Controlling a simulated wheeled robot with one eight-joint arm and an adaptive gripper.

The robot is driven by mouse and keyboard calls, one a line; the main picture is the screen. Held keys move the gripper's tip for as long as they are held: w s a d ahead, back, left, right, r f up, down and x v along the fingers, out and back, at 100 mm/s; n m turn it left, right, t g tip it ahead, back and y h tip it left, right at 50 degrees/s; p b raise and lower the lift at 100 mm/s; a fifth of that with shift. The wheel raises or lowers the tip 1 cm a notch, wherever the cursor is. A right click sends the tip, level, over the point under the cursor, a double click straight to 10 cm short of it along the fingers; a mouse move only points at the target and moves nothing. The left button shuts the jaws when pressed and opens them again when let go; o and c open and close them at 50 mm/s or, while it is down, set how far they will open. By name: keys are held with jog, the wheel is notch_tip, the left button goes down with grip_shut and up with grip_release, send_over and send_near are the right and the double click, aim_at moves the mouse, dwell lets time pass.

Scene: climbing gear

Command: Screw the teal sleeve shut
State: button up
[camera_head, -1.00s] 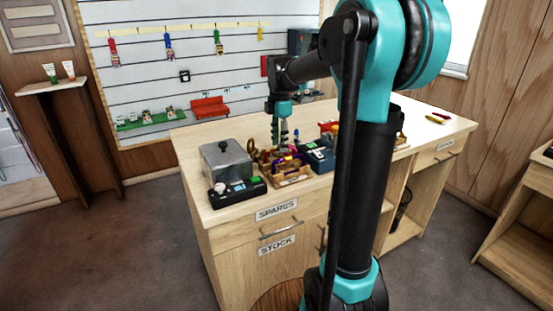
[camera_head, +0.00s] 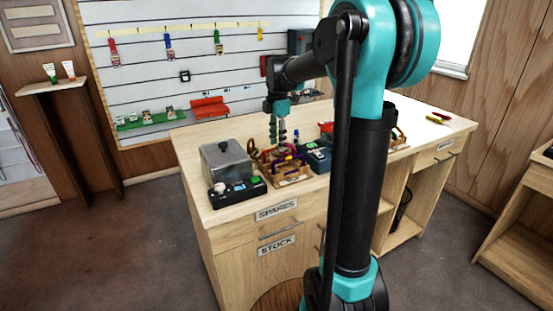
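My gripper (camera_head: 278,138) points down over the workbench, above a wooden tray (camera_head: 294,182) of small coloured climbing gear. Two upright finger parts show with a narrow gap, but the tips are too small to tell whether they are open or shut.
A grey box (camera_head: 226,163) and a dark unit with a green button (camera_head: 236,191) stand left of the tray. A dark blue case (camera_head: 318,157) stands to its right. Red and yellow tools (camera_head: 437,118) lie at the bench's far right.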

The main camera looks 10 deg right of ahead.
jog(key=shift+f, duration=1.25)
jog(key=shift+s+d, duration=0.2)
jog(key=shift+s, duration=0.35)
jog(key=shift+s+d, duration=0.15)
jog(key=shift+s, duration=0.35)
jog(key=shift+d+r, duration=0.1)
jog(key=shift+r, duration=1.3)
jog(key=shift+w+a, duration=0.2)
jog(key=shift+w, duration=0.35)
jog(key=shift+w+a, duration=0.2)
jog(key=shift+w, duration=0.35)
